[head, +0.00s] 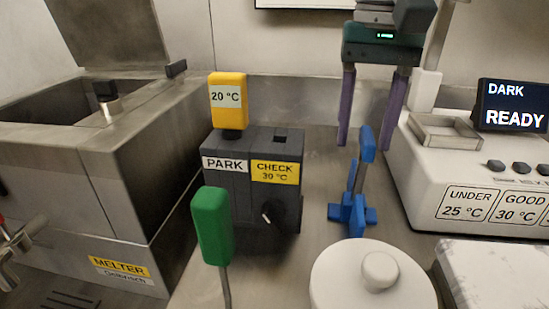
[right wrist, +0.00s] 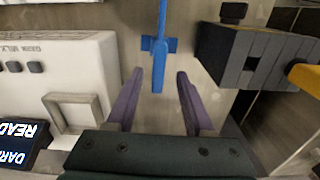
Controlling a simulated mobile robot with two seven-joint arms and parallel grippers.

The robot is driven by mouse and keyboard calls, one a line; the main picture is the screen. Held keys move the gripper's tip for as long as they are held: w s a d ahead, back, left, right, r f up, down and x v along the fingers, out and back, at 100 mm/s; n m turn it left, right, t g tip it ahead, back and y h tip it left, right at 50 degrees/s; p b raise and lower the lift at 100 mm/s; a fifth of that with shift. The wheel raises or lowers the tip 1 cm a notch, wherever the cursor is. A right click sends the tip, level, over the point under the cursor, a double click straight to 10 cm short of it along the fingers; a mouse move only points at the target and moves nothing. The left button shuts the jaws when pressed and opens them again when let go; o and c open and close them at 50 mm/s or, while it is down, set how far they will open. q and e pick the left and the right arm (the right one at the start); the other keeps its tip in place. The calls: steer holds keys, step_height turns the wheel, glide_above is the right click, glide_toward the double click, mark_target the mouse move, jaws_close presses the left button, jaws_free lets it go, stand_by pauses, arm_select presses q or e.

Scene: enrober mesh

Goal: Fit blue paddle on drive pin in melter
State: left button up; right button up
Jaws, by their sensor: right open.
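The blue paddle (head: 353,211) stands upright on the counter in the head view, with a blue grip on top, a thin shaft and a cross-shaped foot. It also shows in the right wrist view (right wrist: 160,45), ahead of the fingertips. My right gripper (head: 366,140) is open and empty, its two purple fingers pointing down, one on each side of the paddle's top in the head view.
A dark block (head: 262,145) labelled PARK and CHECK holds a yellow 20 °C piece (head: 228,100). A green handle (head: 211,226) stands in front. A white lidded pot (head: 372,285) is close before the paddle. A white machine (head: 455,170) with a READY display stands right.

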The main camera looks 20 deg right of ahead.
mark_target(362, 166)
steer(key=f, duration=0.1)
steer(key=s+f, duration=0.1)
steer(key=f, duration=0.3)
steer(key=shift+s+a, duration=0.15)
steer(key=shift+a, duration=0.1)
jaws_close()
stand_by(0.4)
